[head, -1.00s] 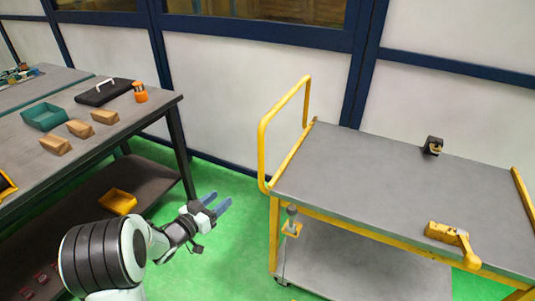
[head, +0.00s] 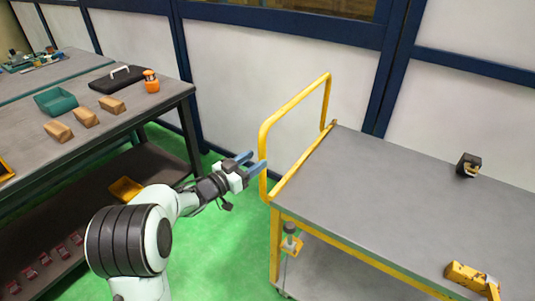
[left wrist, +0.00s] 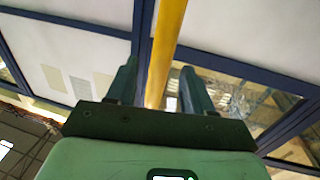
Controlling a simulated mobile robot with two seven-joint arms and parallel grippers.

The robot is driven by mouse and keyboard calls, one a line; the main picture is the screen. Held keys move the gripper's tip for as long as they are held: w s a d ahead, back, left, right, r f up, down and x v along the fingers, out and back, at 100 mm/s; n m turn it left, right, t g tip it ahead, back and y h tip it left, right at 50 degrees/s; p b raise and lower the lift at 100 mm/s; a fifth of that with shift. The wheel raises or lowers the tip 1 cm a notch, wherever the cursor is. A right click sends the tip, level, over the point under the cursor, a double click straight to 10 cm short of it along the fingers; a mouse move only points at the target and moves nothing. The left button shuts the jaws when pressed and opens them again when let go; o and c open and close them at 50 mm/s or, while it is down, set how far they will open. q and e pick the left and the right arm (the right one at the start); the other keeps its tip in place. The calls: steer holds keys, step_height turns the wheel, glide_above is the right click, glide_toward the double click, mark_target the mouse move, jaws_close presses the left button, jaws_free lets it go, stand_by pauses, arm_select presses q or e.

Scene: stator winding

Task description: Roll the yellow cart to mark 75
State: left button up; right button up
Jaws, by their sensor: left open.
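The yellow cart has a grey top (head: 390,200) and a yellow push handle (head: 263,150) standing upright at its left end. My left gripper (head: 254,162) is open beside the handle's near upright, its blue fingertips close to the bar. In the left wrist view the yellow bar (left wrist: 165,55) runs between the two open fingers of the gripper (left wrist: 157,85). Contact with the bar cannot be told. My right gripper is not in view. No mark 75 shows.
A workbench (head: 150,108) at the left holds a teal bin (head: 56,101), brown blocks (head: 85,117), a black case (head: 118,78) and an orange item (head: 151,82). A black clamp (head: 468,165) and a yellow part (head: 470,278) sit on the cart. Green floor (head: 220,240) lies between.

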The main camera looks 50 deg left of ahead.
arm_select(q)
steer(key=w, duration=0.6)
steer(key=shift+a, duration=0.2)
jaws_close()
